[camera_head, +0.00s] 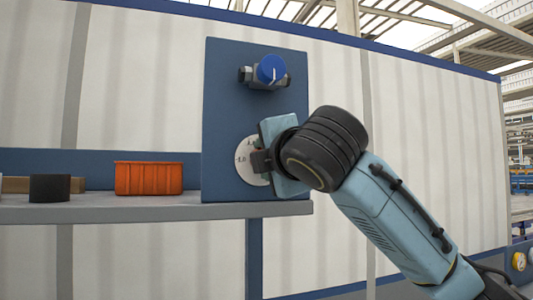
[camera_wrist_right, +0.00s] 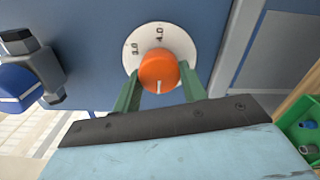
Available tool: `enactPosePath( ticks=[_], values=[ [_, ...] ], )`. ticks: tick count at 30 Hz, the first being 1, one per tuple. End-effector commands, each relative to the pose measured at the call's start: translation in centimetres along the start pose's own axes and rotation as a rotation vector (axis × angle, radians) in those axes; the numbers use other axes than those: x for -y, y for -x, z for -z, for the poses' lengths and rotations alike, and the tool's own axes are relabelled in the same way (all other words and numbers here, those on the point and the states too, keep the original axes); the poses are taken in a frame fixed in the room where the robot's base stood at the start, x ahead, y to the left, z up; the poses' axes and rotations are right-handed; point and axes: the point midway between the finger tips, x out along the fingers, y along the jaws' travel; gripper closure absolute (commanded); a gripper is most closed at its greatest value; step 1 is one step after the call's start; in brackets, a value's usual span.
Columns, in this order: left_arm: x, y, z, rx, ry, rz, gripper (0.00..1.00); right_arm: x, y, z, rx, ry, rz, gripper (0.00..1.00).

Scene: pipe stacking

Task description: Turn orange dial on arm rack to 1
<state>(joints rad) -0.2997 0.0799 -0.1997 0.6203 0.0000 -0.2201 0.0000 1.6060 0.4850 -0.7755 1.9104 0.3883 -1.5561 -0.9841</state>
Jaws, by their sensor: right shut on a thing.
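The orange dial (camera_wrist_right: 158,68) sits on a round white scale plate (camera_wrist_right: 184,38) on the blue panel. In the wrist view its white mark points towards the bottom of the picture, and a "4.0" shows at the plate's top. In the head view the scale plate (camera_head: 244,158) is partly covered by my right gripper (camera_head: 262,161), and the dial is hidden. My right gripper's green fingers (camera_wrist_right: 160,78) are on both sides of the orange dial, shut on it. My left gripper is not in view.
A blue-handled valve (camera_head: 271,69) is above the dial on the blue panel (camera_head: 225,100); it also shows in the wrist view (camera_wrist_right: 20,85). An orange bin (camera_head: 149,179) and a black cylinder (camera_head: 50,188) stand on the grey shelf (camera_head: 150,210) to the left.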

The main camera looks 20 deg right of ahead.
Motion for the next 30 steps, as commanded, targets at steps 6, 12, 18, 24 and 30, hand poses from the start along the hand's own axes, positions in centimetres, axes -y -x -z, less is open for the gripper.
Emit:
enactPosePath(
  ticks=[6,12,18,24,30],
  values=[
    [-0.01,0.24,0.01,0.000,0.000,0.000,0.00,0.04,0.00,0.05,-0.002,0.031,0.001,0.81],
    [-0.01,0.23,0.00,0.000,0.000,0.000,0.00,0.08,0.00,0.06,-0.002,0.036,0.001,0.81],
    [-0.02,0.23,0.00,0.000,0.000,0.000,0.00,0.09,0.00,0.07,-0.001,0.036,0.001,0.55],
    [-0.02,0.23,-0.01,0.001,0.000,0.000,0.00,0.07,0.00,0.05,-0.001,0.034,0.001,0.36],
    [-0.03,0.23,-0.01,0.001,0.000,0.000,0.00,0.04,0.02,0.03,-0.001,0.033,0.000,0.36]
  ],
)
